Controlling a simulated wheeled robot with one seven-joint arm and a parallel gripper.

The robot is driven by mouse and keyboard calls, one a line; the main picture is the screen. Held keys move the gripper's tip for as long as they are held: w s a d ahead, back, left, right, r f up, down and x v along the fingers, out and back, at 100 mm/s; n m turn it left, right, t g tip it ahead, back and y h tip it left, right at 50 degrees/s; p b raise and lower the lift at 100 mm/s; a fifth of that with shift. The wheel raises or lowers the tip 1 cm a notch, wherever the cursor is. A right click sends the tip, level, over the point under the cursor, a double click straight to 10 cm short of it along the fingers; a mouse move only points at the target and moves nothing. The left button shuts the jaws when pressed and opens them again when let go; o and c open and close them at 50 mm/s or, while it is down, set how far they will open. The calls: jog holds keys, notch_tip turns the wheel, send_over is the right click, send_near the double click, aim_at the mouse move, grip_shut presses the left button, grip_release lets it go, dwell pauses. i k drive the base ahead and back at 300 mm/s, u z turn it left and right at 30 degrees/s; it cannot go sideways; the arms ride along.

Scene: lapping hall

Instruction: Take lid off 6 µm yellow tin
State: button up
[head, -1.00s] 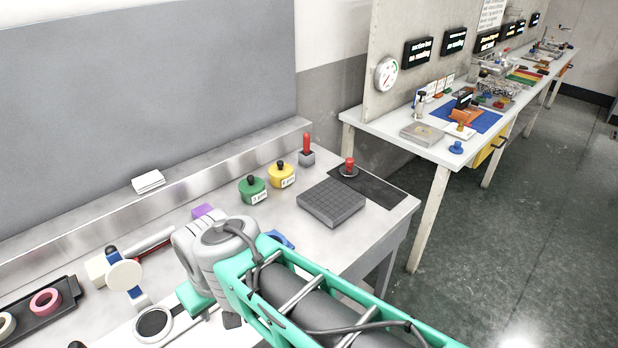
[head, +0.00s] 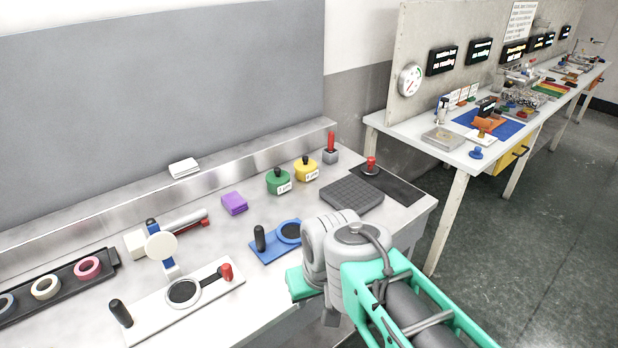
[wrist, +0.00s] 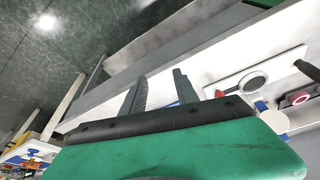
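The yellow tin (head: 305,171) stands on the steel bench near its back, with a dark knob on top and a white label on its front. A similar green tin (head: 278,183) stands just left of it. My gripper (wrist: 160,85) shows in the wrist view with its two dark fingers apart and nothing between them. In the head view my arm's end is at the bench's front edge, well in front of and right of the tins, and its fingers are largely hidden there. The yellow tin cannot be made out in the wrist view.
A dark grooved block (head: 352,195) lies right of the tins, with a red-handled piece (head: 371,166) behind it. A purple block (head: 234,204) and a blue plate with a black handle (head: 268,247) lie to the left. A red-topped stand (head: 331,147) is behind the tins.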

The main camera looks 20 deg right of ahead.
aim_at(304, 165)
jog(key=u, duration=3.65)
jog(key=k, duration=2.55)
jog(key=z, duration=1.35)
jog(key=i, duration=0.5)
jog(key=u, duration=0.05)
